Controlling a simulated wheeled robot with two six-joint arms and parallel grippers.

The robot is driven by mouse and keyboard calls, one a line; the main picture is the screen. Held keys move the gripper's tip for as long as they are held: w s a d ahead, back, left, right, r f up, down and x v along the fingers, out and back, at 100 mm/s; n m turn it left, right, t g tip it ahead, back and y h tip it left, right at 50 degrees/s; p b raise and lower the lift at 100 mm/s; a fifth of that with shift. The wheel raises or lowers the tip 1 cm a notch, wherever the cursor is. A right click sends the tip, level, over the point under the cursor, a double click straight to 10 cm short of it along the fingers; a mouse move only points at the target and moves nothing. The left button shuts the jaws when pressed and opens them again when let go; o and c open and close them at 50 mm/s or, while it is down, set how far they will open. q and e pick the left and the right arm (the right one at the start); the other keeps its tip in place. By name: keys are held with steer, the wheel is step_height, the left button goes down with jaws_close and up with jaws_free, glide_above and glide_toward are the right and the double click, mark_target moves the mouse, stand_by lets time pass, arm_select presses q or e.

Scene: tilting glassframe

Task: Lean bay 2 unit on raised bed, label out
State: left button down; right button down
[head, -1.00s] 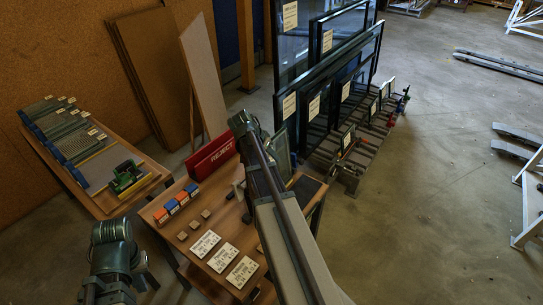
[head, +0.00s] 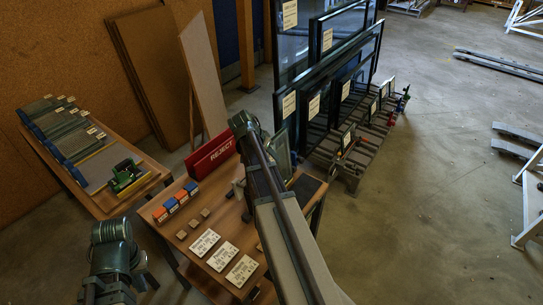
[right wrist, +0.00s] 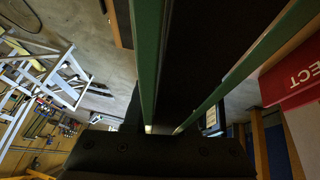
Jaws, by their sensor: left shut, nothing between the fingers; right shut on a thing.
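My right gripper (right wrist: 164,131) is at the bottom of the right wrist view, shut on a dark pane with green edges (right wrist: 146,60), which I take to be the glass unit. In the head view a greenish framed pane (head: 281,156) shows beside my right arm, which hides most of it and the right gripper. I cannot read a label on it or tell its bay. My left gripper (head: 118,285) is low at the left in the head view, apart from the table, shut and empty. I cannot tell which surface is the raised bed; a dark pad (head: 307,190) lies on the table's right end.
The table (head: 190,258) holds a red REJECT box (head: 211,157), blue and orange blocks (head: 176,201) and printed cards (head: 223,256). A slatted rack (head: 352,168) with labelled glass units stands behind. A side table (head: 112,203) is at left.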

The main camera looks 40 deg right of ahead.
steer(key=c, duration=0.6)
jaws_free()
steer(key=shift+c, duration=0.2)
steer(key=p+v, duration=1)
steer(key=v, duration=0.2)
steer(key=shift+s+r+p, duration=0.1)
steer(key=shift+r+p, duration=0.1)
steer(key=shift+p, duration=0.15)
steer(key=shift+a+r+p, duration=0.45)
steer(key=shift+r+p, duration=0.15)
steer(key=s+a+f+n+y+b, duration=0.1)
steer(key=s+a+f+n+b, duration=0.2)
steer(key=a, duration=0.9)
steer(key=s+a+f+n+y+b, duration=0.2)
steer(key=s+a+f+n, duration=0.3)
steer(key=a, duration=0.7)
steer(key=s+a+f+n+y+b, duration=0.1)
steer(key=s+a+f+n+b, duration=0.3)
steer(key=s+a+n, duration=0.3)
steer(key=a+n, duration=0.3)
steer(key=a, duration=0.2)
steer(key=shift+s+f+y, duration=0.2)
steer(key=shift+s+y, duration=0.05)
steer(key=shift+y, duration=0.15)
